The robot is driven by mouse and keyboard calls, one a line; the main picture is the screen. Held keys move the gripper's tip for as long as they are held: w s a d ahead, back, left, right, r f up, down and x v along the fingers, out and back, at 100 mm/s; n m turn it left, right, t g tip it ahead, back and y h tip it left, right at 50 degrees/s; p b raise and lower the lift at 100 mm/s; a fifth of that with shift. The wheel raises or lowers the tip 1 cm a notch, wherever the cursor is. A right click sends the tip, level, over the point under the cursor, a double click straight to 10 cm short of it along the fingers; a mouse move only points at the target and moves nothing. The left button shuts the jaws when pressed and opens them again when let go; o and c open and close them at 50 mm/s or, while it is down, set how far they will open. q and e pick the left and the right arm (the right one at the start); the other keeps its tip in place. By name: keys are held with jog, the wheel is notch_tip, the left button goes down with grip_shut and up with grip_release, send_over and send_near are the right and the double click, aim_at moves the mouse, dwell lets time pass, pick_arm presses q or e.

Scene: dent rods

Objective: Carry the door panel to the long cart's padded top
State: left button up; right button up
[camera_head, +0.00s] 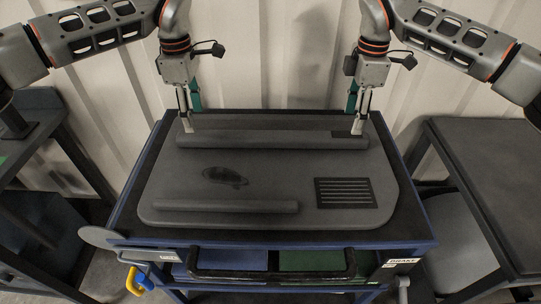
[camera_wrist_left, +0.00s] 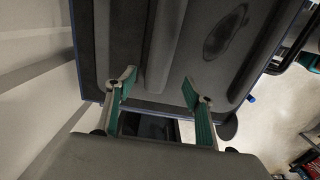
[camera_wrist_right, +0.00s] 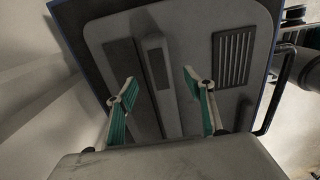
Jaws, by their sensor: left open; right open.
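The grey door panel (camera_head: 270,185) lies flat on a dark-topped blue cart (camera_head: 125,215). A long raised rib (camera_head: 265,140) runs along its far side. It also has a shorter near rib (camera_head: 225,205), a dark oval recess (camera_head: 226,177) and a slotted vent (camera_head: 345,193). My left gripper (camera_head: 186,124) is open over the far rib's left end; in the left wrist view its fingers (camera_wrist_left: 156,86) stand apart either side of the rib. My right gripper (camera_head: 359,126) is open at the rib's right end, and its fingers (camera_wrist_right: 159,84) also stand apart around the rib. Contact cannot be told.
A dark handle bar (camera_head: 270,275) crosses the cart's front, above blue and green bins. A dark bench (camera_head: 30,130) stands at the left and a dark-topped table (camera_head: 490,170) at the right, both apart from the cart. A pale corrugated wall (camera_head: 270,60) is close behind.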

aim_at(199, 133)
pick_arm(q)
jog(key=shift+w+f, duration=0.1)
jog(key=shift+f, duration=3.85)
pick_arm(e)
jog(key=shift+w+f, duration=0.1)
jog(key=shift+f, duration=3.9)
pick_arm(q)
jog(key=shift+c, duration=0.4)
pick_arm(e)
jog(key=shift+c, duration=0.4)
pick_arm(q)
grip_shut()
pick_arm(e)
grip_shut()
jog(key=shift+r, duration=0.1)
